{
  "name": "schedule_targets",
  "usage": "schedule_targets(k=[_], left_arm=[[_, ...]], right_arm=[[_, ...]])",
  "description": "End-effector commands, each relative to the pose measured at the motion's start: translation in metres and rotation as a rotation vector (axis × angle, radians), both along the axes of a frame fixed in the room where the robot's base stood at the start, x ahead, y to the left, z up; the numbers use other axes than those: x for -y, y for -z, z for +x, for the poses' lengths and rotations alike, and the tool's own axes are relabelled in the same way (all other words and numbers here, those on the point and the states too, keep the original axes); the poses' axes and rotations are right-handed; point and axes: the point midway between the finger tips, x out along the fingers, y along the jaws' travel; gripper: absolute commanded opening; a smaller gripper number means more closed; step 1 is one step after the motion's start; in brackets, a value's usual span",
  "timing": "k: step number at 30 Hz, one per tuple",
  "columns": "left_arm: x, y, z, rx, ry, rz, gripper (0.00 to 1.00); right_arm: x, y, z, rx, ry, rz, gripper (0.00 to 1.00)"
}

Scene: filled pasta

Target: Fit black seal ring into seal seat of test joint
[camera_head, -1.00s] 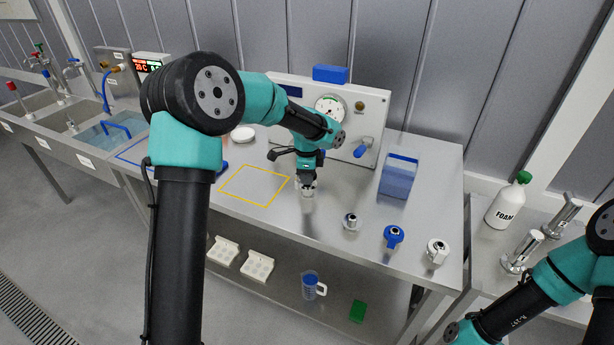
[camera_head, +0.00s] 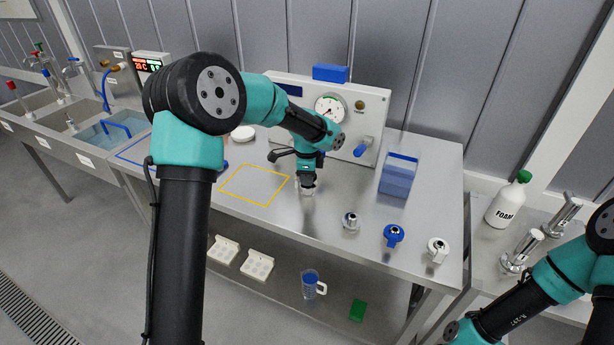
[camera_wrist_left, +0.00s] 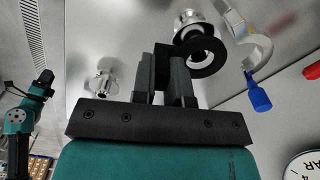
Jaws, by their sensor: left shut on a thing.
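My left gripper (camera_head: 307,182) is low over the steel bench, in front of the gauge panel. In the left wrist view its two fingers (camera_wrist_left: 172,75) are shut on the black seal ring (camera_wrist_left: 221,60), which sticks out to the right of them. Past the ring is a shiny metal fitting (camera_wrist_left: 187,18), perhaps the test joint; the ring overlaps it in that view, and I cannot tell whether they touch. In the head view the gripper mostly hides this spot. My right arm shows at the lower right; its gripper is out of frame.
A metal fitting (camera_head: 351,221), a blue fitting (camera_head: 393,236) and a white fitting (camera_head: 437,250) stand to the right. A blue bin (camera_head: 398,178) stands behind them. The gauge panel (camera_head: 378,105) has a blue-handled lever (camera_head: 363,147). The yellow-outlined area (camera_head: 253,186) is empty.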

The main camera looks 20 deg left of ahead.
Motion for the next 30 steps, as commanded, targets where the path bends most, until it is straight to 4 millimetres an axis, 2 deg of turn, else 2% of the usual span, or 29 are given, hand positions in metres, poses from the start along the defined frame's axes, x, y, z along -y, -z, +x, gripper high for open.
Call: schedule_targets(k=[30], left_arm=[[0.0, 0.018, 0.0, -0.001, 0.0, 0.0, 0.0]], right_arm=[[0.0, 0.0, 0.0, 0.0, 0.0, 0.0, 0.43]])
